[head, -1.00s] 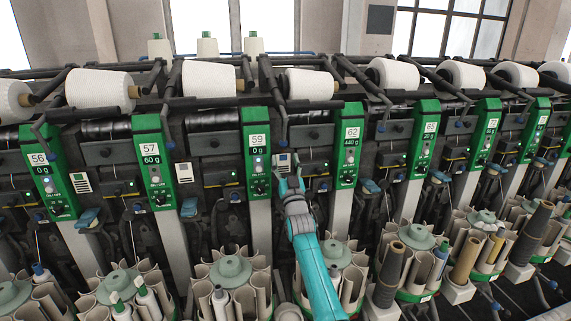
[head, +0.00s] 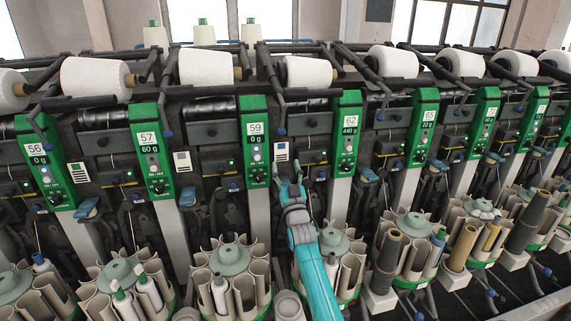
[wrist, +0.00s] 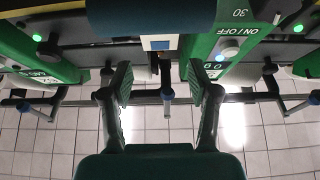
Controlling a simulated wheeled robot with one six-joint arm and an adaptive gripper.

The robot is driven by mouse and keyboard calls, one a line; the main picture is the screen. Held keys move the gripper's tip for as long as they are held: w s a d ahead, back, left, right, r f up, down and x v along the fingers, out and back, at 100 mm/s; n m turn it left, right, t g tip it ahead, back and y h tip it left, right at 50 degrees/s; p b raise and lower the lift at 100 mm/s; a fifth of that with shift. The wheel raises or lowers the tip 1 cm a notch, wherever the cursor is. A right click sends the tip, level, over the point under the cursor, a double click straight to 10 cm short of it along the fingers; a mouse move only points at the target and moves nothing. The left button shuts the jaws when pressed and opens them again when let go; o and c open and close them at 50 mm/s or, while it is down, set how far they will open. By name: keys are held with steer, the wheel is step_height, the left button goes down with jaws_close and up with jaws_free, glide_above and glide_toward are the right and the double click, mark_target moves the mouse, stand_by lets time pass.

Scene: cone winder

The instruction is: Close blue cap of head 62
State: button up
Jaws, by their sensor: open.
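Head 62 has a green panel (head: 347,145) reading 62 and 440 g, right of centre in the head view. My gripper (head: 287,182) is in front of the machine between panels 59 and 62. In the wrist view, its two fingers (wrist: 161,88) are apart with nothing held between them. A large dark blue rounded part (wrist: 150,18) fills the top of the wrist view, beyond the fingertips; I cannot tell for sure whether it is a cap.
Panel 59 (head: 255,140) stands just left of my gripper. Bobbin carousels (head: 229,262) line the front below. A blue-tipped peg (wrist: 168,95) on a rail shows between my fingers in the wrist view. Tiled floor (wrist: 285,140) shows there too.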

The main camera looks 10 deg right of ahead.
steer(key=s+f, duration=0.4)
steer(key=f, duration=0.1)
stand_by(0.8)
steer(key=shift+s+f, duration=0.1)
steer(key=shift+s, duration=0.05)
